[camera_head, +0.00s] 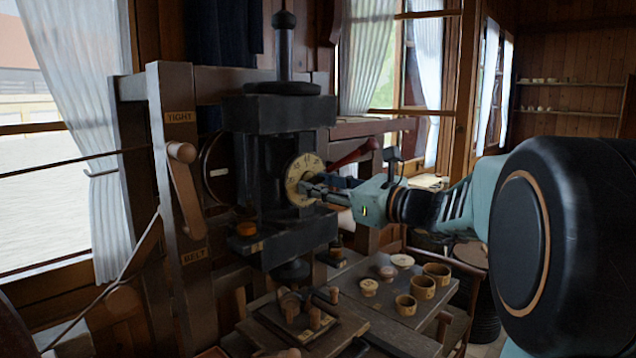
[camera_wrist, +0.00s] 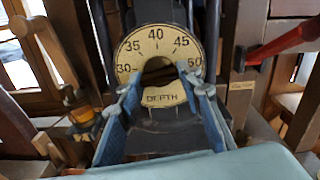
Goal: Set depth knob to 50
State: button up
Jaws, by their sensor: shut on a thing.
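The depth dial (camera_head: 297,170) is a cream disc on the front of the dark machine. In the wrist view the dial (camera_wrist: 130,52) reads 30, 35, 40, 45 and 50 around its arc, with the word DEPTH below. The depth knob (camera_wrist: 162,74) is dark brown and sits at the dial's centre, partly hidden by its own shade and my fingers. My gripper (camera_head: 310,187) reaches the dial from the right. In the wrist view my gripper (camera_wrist: 164,88) has one finger on each side of the knob and is shut on it. I cannot make out which number the knob points to.
A wooden lever (camera_head: 184,190) stands left between TIGHT and BELT labels. A red-handled lever (camera_head: 355,153) is just behind my gripper; it shows at upper right in the wrist view (camera_wrist: 285,42). Small wooden cups (camera_head: 422,287) and discs stand on a bench below.

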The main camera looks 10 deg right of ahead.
dwell(0.3)
jog(key=o, duration=1.2)
jog(key=shift+c, duration=0.2)
jog(key=v, duration=1.2)
